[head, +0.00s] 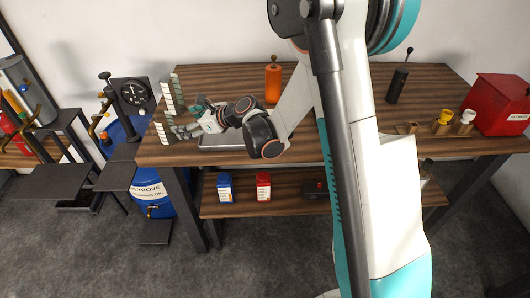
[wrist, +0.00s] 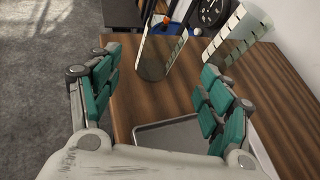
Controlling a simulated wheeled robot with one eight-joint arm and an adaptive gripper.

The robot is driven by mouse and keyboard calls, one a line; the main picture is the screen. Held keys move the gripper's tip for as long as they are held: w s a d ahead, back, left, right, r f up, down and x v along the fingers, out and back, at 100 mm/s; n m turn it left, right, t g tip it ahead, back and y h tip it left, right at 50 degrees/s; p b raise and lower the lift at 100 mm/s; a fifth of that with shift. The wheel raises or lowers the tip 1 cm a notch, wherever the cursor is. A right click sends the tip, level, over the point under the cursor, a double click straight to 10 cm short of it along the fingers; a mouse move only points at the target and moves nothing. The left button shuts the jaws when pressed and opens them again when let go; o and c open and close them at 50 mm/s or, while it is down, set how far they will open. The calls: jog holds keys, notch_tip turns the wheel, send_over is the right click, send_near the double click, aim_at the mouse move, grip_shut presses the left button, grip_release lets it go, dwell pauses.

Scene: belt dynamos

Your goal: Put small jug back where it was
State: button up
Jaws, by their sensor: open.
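Two clear jugs with pale graduated scales stand at the left end of the wooden table. The nearer one (head: 165,131) looks shorter, so I take it for the small jug; it also shows left of centre in the wrist view (wrist: 160,55). The other jug (head: 173,92) stands behind it, at upper right in the wrist view (wrist: 240,35). My gripper (head: 189,118) is open, its teal-padded fingers (wrist: 160,75) spread wide. Both jugs are beyond the fingertips, with nothing seen between the fingers. A grey metal tray (head: 222,142) lies on the table below my gripper.
An orange bottle (head: 273,82) stands at the table's back. A dark handled tool (head: 397,84), a wooden holder with small bottles (head: 443,122) and a red box (head: 500,104) are at the right. A dial gauge (head: 133,95) and blue drum (head: 150,190) stand left of the table.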

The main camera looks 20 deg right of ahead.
jog(key=s+d+r+n+h, duration=0.2)
jog(key=s+d+r+n, duration=0.1)
jog(key=s+r+n, duration=0.45)
jog(key=s+d+r+n+g+h, duration=0.1)
jog(key=s+d+n+h, duration=0.2)
jog(key=s, duration=1.1)
jog(key=s+d+r+n+g+h, duration=0.1)
jog(key=s+d+n+h, duration=0.3)
jog(key=s+d+n, duration=0.5)
jog(key=s+n, duration=0.5)
jog(key=n, duration=0.1)
jog(key=shift+d+r, duration=0.15)
jog(key=shift+r, duration=0.15)
